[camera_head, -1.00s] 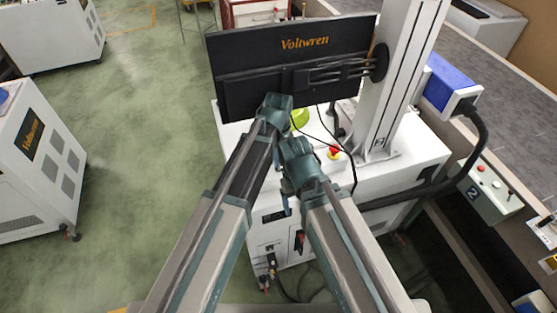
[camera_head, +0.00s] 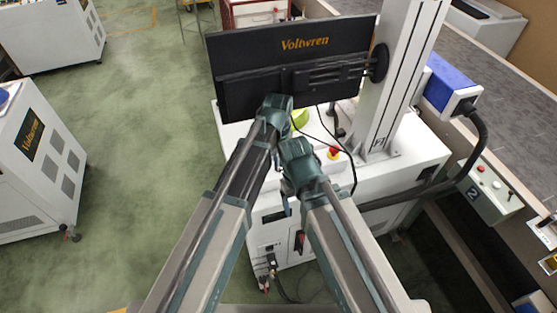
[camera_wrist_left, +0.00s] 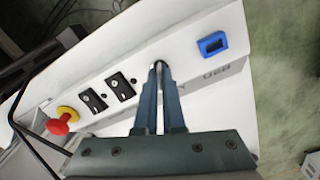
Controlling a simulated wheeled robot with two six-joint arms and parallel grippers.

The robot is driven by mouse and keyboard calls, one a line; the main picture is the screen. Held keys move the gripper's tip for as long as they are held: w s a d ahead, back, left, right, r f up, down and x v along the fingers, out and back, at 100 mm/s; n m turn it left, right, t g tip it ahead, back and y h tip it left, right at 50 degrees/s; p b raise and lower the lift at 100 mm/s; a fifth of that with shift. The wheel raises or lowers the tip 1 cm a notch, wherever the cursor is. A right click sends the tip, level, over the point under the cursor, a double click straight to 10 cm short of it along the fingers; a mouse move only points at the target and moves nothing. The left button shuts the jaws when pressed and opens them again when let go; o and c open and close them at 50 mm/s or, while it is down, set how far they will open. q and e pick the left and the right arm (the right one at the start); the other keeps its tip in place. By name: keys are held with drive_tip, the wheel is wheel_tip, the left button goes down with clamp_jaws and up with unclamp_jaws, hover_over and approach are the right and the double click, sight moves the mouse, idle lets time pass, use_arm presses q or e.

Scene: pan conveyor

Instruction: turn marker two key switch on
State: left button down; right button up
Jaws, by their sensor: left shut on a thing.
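My left gripper (camera_wrist_left: 158,75) is shut on a small part at the white cabinet's panel in the left wrist view. The fingers cover most of that part; only a dark rounded edge (camera_wrist_left: 159,63) shows at the tips, so I cannot tell its turn position. It sits in line with two black switches (camera_wrist_left: 107,94) and a red stop button on a yellow base (camera_wrist_left: 62,121). In the head view my left wrist (camera_head: 277,107) reaches the cabinet (camera_head: 420,150) below the monitor. My right arm's end (camera_head: 300,165) is beside it; its jaws cannot be made out.
A black Voltwren monitor (camera_head: 295,62) stands close above my wrists. A white column (camera_head: 395,80) and black cable (camera_head: 481,140) are to the right. A grey control box marked 2 (camera_head: 491,203) sits farther right. A blue port (camera_wrist_left: 212,44) is beside the left fingers.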

use_arm(q)
drive_tip(key=m, duration=0.5)
drive_tip(key=shift+m, duration=0.3)
drive_tip(key=m, duration=0.5)
drive_tip(key=shift+m, duration=0.3)
drive_tip(key=c, duration=1)
unclamp_jaws()
drive_tip(key=shift+r, duration=0.1)
wheel_tip(320, 180, up, 14)
drive_tip(key=p, duration=1.4)
